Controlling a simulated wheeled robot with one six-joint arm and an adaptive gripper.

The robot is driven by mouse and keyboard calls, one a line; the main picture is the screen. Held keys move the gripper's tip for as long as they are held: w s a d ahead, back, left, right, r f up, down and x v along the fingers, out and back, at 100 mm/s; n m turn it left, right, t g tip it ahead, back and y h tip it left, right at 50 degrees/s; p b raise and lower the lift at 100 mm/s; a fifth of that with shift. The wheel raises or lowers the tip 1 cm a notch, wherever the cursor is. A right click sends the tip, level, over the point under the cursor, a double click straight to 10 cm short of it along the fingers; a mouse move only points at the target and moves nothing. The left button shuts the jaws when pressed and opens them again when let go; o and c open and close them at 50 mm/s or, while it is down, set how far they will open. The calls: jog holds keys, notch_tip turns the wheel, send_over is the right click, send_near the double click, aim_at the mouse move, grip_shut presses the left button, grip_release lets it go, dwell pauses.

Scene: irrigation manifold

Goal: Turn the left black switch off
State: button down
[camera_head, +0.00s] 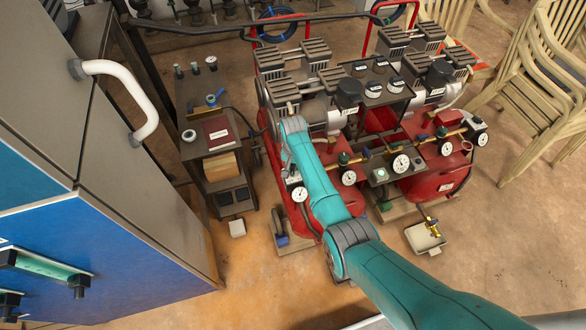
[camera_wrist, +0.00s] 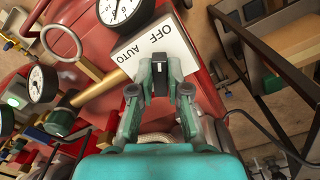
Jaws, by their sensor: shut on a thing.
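The left black switch (camera_wrist: 160,72) shows in the wrist view between my fingertips, in front of a white plate (camera_wrist: 180,45) marked OFF and AUTO. My gripper (camera_wrist: 160,84) is shut on this switch, with a grey-green finger on each side. The plate sits on the red tank (camera_wrist: 95,90) of the left compressor. In the head view my teal arm reaches across the left compressor (camera_head: 300,85), and the switch is hidden behind my wrist. I cannot tell exactly which way the switch points.
The right compressor (camera_head: 435,180) stands close by. A dark cart (camera_head: 220,135) and a blue-grey cabinet (camera_head: 120,225) stand left. Chairs (camera_head: 545,90) stand right.

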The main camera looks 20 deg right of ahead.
aim_at(293, 170)
dwell(0.3)
jog(key=c, duration=1.1)
grip_release()
jog(key=shift+c, duration=0.2)
notch_tip(293, 170, up, 12)
